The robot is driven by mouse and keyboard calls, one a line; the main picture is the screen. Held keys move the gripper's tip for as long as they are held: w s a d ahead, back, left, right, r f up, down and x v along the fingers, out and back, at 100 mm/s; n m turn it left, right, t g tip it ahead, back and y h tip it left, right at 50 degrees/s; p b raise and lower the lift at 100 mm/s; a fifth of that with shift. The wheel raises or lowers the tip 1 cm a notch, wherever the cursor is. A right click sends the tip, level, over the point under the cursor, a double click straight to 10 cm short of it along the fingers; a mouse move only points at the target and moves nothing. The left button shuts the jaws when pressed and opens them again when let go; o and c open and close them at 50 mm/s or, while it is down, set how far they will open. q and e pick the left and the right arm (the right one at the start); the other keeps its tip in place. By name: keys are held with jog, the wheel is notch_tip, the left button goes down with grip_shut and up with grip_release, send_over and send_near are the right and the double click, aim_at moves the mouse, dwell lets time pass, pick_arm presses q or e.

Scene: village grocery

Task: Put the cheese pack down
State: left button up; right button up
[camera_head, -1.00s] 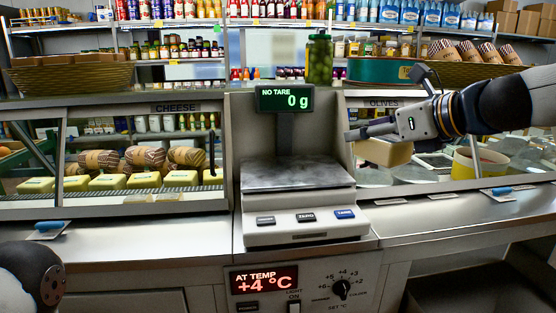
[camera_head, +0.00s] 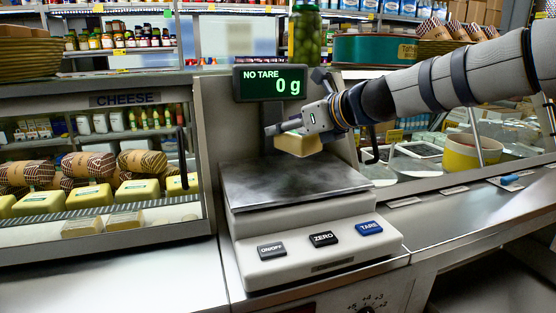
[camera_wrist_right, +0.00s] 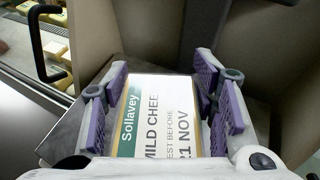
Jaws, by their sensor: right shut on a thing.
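My right gripper (camera_head: 283,131) is shut on the cheese pack (camera_head: 298,144), a pale yellow block held above the back right of the weighing scale. In the right wrist view the pack (camera_wrist_right: 160,118) shows a white label reading "Sollavey" and "MILD CHEE", between the purple finger pads (camera_wrist_right: 162,105). The scale's dark metal plate (camera_head: 270,192) is bare, and the pack is apart from it. The display (camera_head: 270,83) reads "NO TARE" and 0 g. My left gripper is out of view.
The scale's front has three buttons (camera_head: 322,239). A glass cheese case (camera_head: 95,215) with yellow blocks and wrapped cheeses stands at left. An olives case with a yellow tub (camera_head: 470,155) is at right. A jar of olives (camera_head: 305,35) stands behind the display. The steel counter at left (camera_head: 110,275) is clear.

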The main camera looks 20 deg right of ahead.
aim_at(316, 141)
jog(key=shift+w+a+f, duration=0.2)
jog(key=shift+w+f, duration=0.65)
jog(key=shift+f, duration=0.25)
jog(key=f, duration=0.2)
jog(key=w+f+b, duration=0.1)
jog(key=f, duration=0.1)
jog(key=shift+a, duration=0.15)
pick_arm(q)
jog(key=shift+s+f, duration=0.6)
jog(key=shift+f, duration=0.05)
pick_arm(e)
jog(key=shift+r, duration=0.1)
jog(key=o, duration=1.4)
jog(key=shift+s, duration=0.1)
jog(key=p+v, duration=0.2)
jog(key=v, duration=0.9)
jog(key=shift+s+r, duration=0.15)
jog(key=shift+r, duration=0.05)
jog(key=shift+s+d, duration=0.25)
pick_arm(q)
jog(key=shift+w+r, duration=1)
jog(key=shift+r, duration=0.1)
pick_arm(e)
jog(key=shift+f, duration=0.15)
